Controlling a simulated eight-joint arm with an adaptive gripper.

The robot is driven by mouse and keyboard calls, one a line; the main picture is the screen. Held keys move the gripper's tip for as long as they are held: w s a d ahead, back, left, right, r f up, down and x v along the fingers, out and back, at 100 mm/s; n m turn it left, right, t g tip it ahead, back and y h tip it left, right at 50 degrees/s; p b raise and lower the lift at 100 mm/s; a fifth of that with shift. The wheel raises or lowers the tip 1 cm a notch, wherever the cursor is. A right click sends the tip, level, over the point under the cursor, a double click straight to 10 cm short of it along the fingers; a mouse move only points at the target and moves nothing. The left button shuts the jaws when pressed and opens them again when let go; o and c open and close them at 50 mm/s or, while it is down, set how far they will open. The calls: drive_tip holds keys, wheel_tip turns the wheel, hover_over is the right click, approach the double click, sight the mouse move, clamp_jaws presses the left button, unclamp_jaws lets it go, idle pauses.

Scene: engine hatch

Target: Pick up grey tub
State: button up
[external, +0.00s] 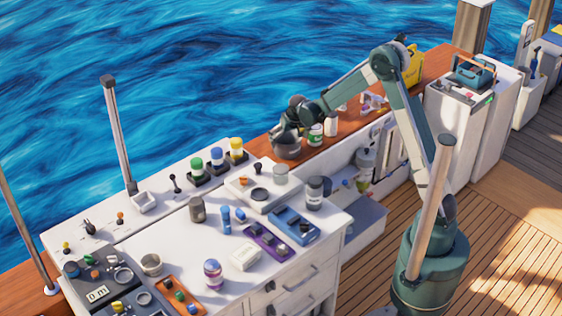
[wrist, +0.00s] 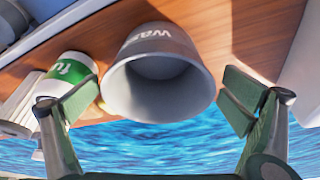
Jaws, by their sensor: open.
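The grey tub (wrist: 185,45) is large in the middle of the wrist view, with its open mouth facing the camera and white lettering on its side. It stands on the brown wooden ledge (wrist: 245,22). My gripper (wrist: 145,110) is open, one finger on each side of the tub in the picture. I cannot tell whether either finger touches it. In the external view the tub (external: 287,150) shows on the ledge by the water, right under my gripper (external: 286,134). The gripper partly hides it there.
A white and green container (wrist: 70,72) stands close to the tub, by the left finger; it also shows in the external view (external: 315,136). A white container (external: 331,127) is beyond it. A white counter (external: 330,222) with jars and trays lies to the left. Water borders the ledge.

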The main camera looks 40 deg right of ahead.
drive_tip(key=shift+f, duration=0.15)
drive_tip(key=shift+b+x, duration=0.7)
drive_tip(key=shift+x, duration=1.95)
drive_tip(key=shift+d, duration=0.1)
drive_tip(key=shift+c, duration=0.2)
drive_tip(key=c, duration=1)
